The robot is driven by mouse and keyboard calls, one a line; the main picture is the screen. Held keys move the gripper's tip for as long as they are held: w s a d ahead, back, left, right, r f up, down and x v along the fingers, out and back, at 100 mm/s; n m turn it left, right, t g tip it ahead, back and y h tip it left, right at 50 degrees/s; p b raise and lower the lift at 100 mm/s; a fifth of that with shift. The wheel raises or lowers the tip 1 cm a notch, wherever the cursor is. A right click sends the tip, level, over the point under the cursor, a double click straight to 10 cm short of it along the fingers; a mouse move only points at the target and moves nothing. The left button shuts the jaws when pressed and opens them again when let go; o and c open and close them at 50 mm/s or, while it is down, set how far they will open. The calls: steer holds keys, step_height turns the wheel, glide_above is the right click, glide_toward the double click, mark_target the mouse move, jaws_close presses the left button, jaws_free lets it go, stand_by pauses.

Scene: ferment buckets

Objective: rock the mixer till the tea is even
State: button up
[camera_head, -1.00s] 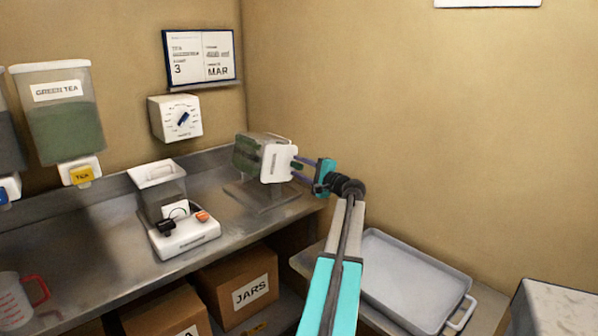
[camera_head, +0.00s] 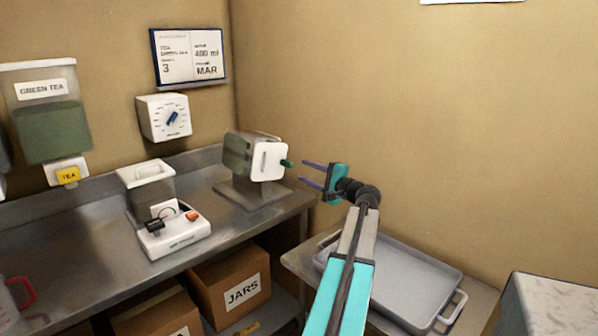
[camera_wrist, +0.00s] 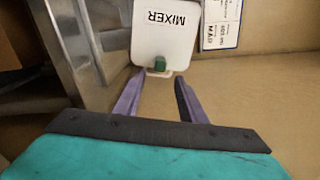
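The mixer (camera_head: 270,162) stands on its grey stand at the right end of the steel bench. It has a white end plate and a clear body with green contents inside. A green knob (camera_head: 287,163) sticks out from the end plate. In the wrist view the plate (camera_wrist: 165,38) reads MIXER, with the green knob (camera_wrist: 160,64) at its lower edge. My gripper (camera_head: 308,173) is open and empty, to the right of the knob and apart from it. In the wrist view the purple fingers (camera_wrist: 158,95) are spread, with the knob beyond their tips. I cannot tell how even the tea is.
A white appliance with a clear container (camera_head: 172,232) stands on the bench (camera_head: 95,238). A green tea dispenser (camera_head: 50,120), a dial box (camera_head: 164,118) and a sign (camera_head: 188,57) are on the wall. A grey tray (camera_head: 400,290) lies below my arm.

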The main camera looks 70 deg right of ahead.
steer(key=v, duration=0.5)
steer(key=shift+s+a, duration=0.15)
steer(key=shift+s, duration=0.15)
steer(key=shift+r, duration=0.1)
